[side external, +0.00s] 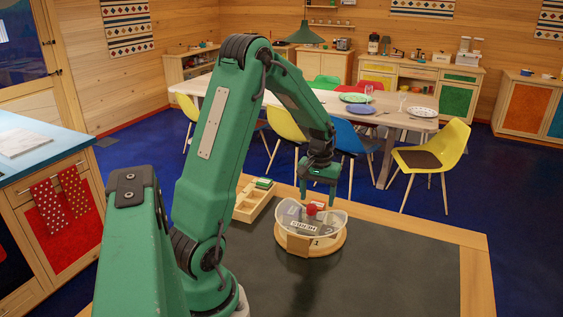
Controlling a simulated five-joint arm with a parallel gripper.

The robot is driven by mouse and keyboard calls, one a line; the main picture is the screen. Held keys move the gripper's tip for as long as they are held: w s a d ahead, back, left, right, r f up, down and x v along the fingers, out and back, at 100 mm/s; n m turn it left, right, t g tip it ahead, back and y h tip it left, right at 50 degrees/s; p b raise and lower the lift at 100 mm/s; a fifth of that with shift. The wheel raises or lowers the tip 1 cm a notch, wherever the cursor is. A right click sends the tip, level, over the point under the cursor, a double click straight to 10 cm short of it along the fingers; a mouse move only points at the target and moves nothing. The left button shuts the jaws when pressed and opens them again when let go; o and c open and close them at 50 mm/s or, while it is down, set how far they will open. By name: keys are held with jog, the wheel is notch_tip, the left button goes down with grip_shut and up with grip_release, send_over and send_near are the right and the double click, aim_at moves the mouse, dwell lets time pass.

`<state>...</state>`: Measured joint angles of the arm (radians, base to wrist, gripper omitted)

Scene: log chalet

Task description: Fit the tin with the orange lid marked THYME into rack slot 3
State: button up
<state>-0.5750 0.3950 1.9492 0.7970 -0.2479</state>
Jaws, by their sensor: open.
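I cannot tell whether this top is the orange THYME lid. Slot 3 cannot be made out. My gripper (320,193) points down with its fingers apart and empty, just above the red top and the stand's back part.
A shallow wooden tray (243,214) with compartments lies left of the stand, with a green-topped item (264,183) at its far end. The dark mat (400,270) is clear to the right and front. A dining table and chairs stand farther back.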

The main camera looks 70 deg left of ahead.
aim_at(316, 202)
jog(key=shift+f, duration=1.55)
jog(key=shift+c, duration=0.3)
jog(key=c, duration=1)
